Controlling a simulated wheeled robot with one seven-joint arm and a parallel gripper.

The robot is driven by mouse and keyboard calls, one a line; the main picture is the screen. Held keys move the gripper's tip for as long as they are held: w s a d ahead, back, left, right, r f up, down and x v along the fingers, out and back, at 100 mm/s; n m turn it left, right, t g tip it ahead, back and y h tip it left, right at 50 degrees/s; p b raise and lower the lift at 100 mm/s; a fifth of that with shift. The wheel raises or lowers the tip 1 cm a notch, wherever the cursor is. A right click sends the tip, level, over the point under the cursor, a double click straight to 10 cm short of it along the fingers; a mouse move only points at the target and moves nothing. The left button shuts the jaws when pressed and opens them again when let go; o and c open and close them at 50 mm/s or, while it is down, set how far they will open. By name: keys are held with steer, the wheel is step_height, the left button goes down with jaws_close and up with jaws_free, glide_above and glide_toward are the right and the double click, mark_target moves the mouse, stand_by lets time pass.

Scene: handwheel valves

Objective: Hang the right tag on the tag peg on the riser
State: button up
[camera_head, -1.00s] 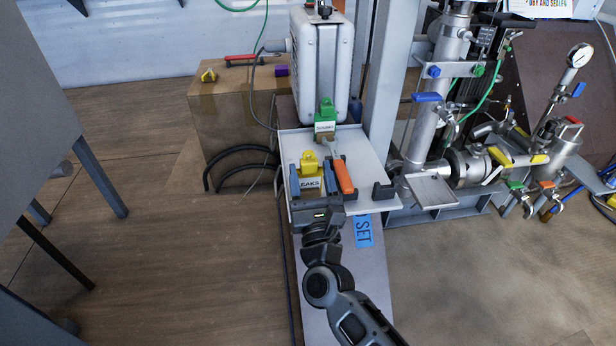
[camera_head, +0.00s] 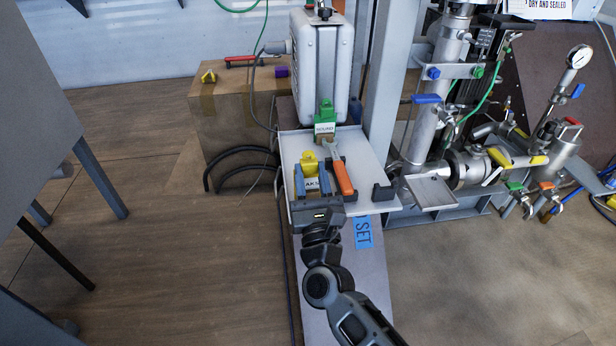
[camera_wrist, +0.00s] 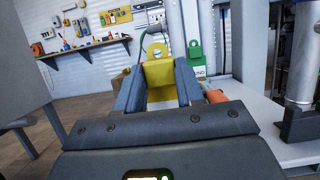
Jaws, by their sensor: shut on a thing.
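A yellow tag (camera_head: 309,159) with a white label stands at the front left of the grey tray; it also shows in the wrist view (camera_wrist: 159,73). The label's lettering is partly covered by the fingers; "AK" is readable. My gripper (camera_head: 311,172) is shut on the yellow tag, one blue-grey finger on each side. A green tag (camera_head: 324,113) labelled "SOUND" stands at the back of the tray, apart from my gripper. The riser (camera_head: 424,115) is the upright metal pipe to the right. I cannot tell which fitting on it is the tag peg.
The tray (camera_head: 367,170) also holds an orange-handled wrench (camera_head: 342,174) close right of my gripper and a dark bracket (camera_head: 384,192) at its right edge. A grey post (camera_head: 386,80) stands between the tray and the riser.

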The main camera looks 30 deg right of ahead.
mark_target(311, 154)
steer(key=shift+r+p, duration=2)
steer(key=shift+r, duration=0.85)
